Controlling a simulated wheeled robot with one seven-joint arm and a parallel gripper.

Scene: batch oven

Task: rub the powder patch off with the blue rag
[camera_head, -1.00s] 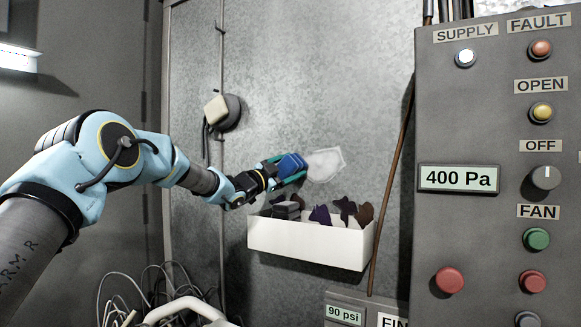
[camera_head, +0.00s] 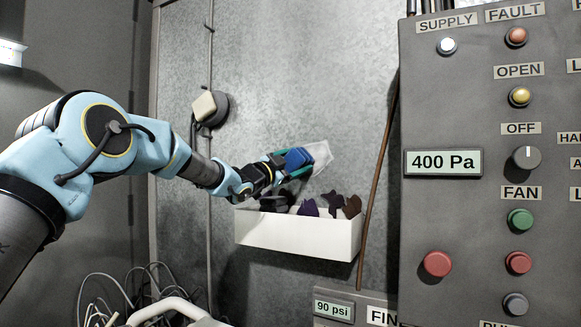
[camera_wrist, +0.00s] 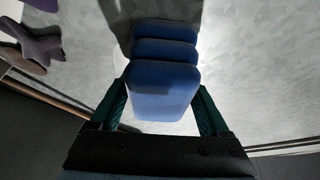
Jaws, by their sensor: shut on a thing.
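The blue rag (camera_head: 297,158) is a folded, padded blue block held in my gripper (camera_head: 287,166). In the wrist view the blue rag (camera_wrist: 163,75) sits between the two green fingers of my gripper (camera_wrist: 163,108), which are shut on it. The pale powder patch (camera_head: 321,157) is on the grey metal wall, and the rag covers its left part in the head view. Whether the rag touches the wall is hard to tell.
A white bin (camera_head: 296,235) with dark rags is fixed to the wall just below my gripper. A brown rod (camera_head: 377,180) leans right of the patch. A control panel (camera_head: 465,235) stands at the right. A round fitting (camera_head: 210,108) is at upper left.

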